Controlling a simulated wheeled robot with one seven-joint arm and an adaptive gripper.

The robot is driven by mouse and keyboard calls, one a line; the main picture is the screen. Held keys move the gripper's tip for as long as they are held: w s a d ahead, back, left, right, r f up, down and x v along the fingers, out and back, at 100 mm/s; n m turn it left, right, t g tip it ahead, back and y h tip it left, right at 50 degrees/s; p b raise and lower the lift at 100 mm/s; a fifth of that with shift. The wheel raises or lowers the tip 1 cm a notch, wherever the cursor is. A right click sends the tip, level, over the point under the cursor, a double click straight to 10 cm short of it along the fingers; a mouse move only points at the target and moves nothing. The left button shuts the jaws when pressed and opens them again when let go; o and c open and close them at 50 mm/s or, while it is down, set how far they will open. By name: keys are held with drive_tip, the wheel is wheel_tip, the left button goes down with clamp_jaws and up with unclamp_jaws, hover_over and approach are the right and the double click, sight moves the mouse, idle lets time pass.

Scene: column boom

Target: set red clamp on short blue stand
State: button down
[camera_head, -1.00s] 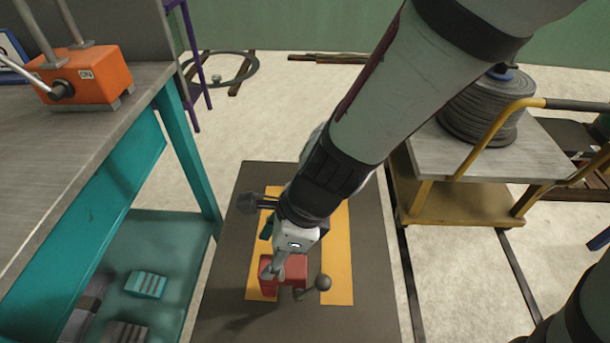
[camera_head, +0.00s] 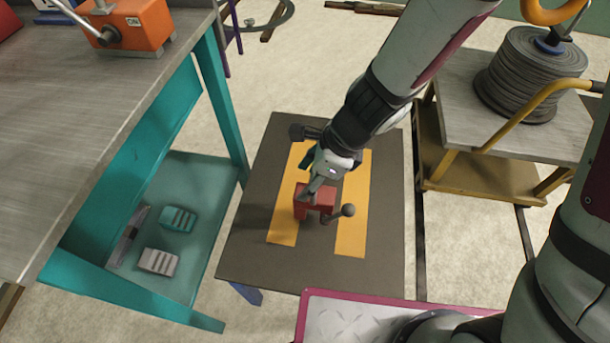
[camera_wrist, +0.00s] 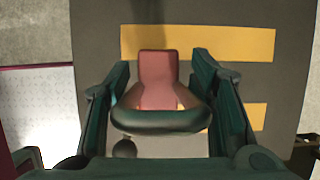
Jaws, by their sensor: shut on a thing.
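The red clamp (camera_head: 314,203) has a dark ball-ended lever at its right. My gripper (camera_head: 322,184) is shut on it from above. In the wrist view the clamp (camera_wrist: 158,82) sits between the two dark green fingers of my gripper (camera_wrist: 160,98). The short stand (camera_head: 265,215) has a dark grey top with two yellow stripes and a blue leg at the lower left. The clamp is over the middle of this top, overlapping the left stripe in the picture. I cannot tell whether its underside touches the top.
A teal bench (camera_head: 152,125) stands at the left, with an orange switch box (camera_head: 138,24) on top and small blocks on its lower shelf. A yellow trolley (camera_head: 448,112) with a cable reel (camera_head: 522,75) stands at the right. A pink-edged plate (camera_head: 345,318) is in front.

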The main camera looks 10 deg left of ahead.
drive_tip(key=w+d+f+b, duration=0.1)
drive_tip(key=w+f, duration=0.3)
drive_tip(key=w, duration=0.5)
drive_tip(key=shift+w+d+f+b, duration=0.2)
drive_tip(key=shift+d+b, duration=0.15)
drive_tip(key=shift+b, duration=0.2)
drive_tip(key=shift+f, duration=0.1)
drive_tip(key=c, duration=0.7)
unclamp_jaws()
drive_tip(key=p+v, duration=0.5)
drive_tip(key=v, duration=0.7)
drive_tip(key=shift+s+r, duration=0.1)
drive_tip(key=shift+r, duration=0.15)
